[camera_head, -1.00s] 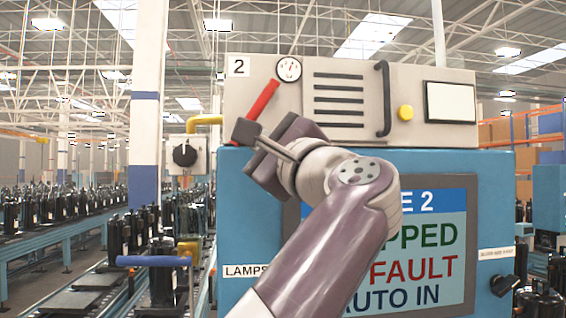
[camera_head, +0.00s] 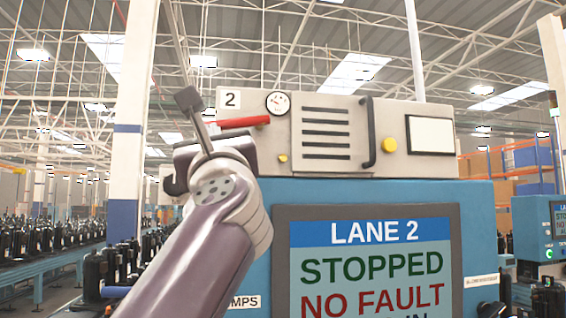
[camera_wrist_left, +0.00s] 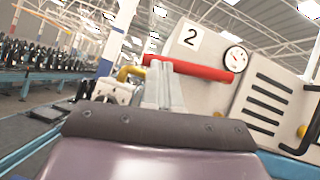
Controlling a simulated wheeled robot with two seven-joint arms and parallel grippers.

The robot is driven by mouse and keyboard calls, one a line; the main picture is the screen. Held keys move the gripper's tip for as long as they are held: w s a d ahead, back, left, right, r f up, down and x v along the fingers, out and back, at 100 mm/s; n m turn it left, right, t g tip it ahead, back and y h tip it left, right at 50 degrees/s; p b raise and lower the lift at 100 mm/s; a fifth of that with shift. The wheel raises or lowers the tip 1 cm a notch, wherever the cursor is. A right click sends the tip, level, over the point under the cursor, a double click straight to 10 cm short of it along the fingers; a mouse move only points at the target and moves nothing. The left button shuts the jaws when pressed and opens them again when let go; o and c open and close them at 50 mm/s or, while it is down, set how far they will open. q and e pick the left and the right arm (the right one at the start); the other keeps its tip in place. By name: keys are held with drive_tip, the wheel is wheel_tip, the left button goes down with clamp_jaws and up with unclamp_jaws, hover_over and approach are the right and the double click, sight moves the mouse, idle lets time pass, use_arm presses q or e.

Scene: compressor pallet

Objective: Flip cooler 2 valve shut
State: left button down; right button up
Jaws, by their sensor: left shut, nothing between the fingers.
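The cooler 2 unit (camera_head: 349,178) is a beige box with a "2" label and a round gauge (camera_head: 278,103). Its red valve lever (camera_head: 243,122) lies nearly level in the head view, its left part behind my gripper. In the left wrist view the red lever (camera_wrist_left: 195,69) runs across below the "2" label, close to the gauge. My right gripper is not in view.
A blue cabinet with a screen (camera_head: 372,262) reading "LANE 2 STOPPED NO FAULT" stands below the unit. A black handle (camera_head: 368,135) and yellow knob (camera_head: 389,145) protrude from the unit. Conveyors with compressors run at left.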

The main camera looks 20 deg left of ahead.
use_arm(q)
drive_tip(key=shift+a+r, duration=0.15)
drive_tip(key=shift+r, duration=0.2)
idle(0.5)
drive_tip(key=a+f+b+v, duration=0.1)
drive_tip(key=f+b+v, duration=0.1)
drive_tip(key=b+v, duration=0.8)
drive_tip(key=shift+s+d+f, duration=0.4)
drive_tip(key=shift+s+f, duration=0.25)
drive_tip(key=shift+f, duration=0.35)
